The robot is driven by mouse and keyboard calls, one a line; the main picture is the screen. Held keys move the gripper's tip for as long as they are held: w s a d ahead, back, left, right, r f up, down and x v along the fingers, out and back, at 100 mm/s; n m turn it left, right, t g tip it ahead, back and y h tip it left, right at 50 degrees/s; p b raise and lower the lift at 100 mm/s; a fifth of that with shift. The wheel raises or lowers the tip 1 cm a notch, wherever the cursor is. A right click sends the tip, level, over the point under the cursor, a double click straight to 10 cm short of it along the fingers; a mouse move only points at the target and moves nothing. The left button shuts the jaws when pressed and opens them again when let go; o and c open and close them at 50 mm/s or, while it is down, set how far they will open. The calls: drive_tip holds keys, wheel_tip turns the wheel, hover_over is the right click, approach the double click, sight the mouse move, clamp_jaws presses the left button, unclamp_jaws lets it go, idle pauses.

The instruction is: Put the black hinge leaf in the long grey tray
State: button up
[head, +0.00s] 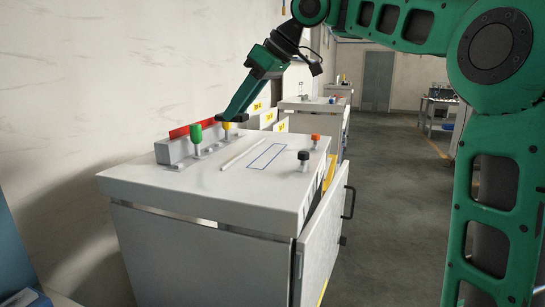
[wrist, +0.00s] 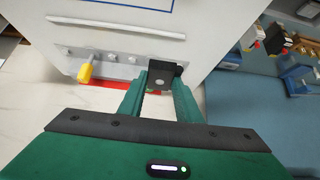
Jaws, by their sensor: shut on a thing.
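My gripper (head: 232,117) is over the back edge of the white cabinet top, near the yellow-handled lever. In the wrist view my gripper (wrist: 160,85) is shut on the black hinge leaf (wrist: 168,69), a small dark plate with a pale round spot, held between the fingertips. The leaf is too small to make out clearly in the head view. I cannot identify the long grey tray with certainty in either view.
The cabinet top (head: 145,179) carries a green handle (head: 196,134), a yellow handle (head: 227,124), a red strip (head: 190,128), a pale bar (head: 241,153), a black knob (head: 303,155) and an orange knob (head: 315,137). The cabinet door (head: 322,245) stands open. Floor at right is clear.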

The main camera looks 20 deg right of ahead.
drive_tip(key=shift+d, duration=0.2)
drive_tip(key=w+d+f, duration=0.1)
drive_tip(key=d+f, duration=0.1)
drive_tip(key=d, duration=0.1)
drive_tip(key=w+d+f, duration=0.2)
drive_tip(key=d, duration=0.2)
drive_tip(key=w+d+f, duration=0.2)
drive_tip(key=d+f, duration=0.1)
drive_tip(key=shift+w+d, duration=0.1)
drive_tip(key=shift+d, duration=0.2)
drive_tip(key=shift+f, duration=2)
drive_tip(key=shift+f, duration=0.2)
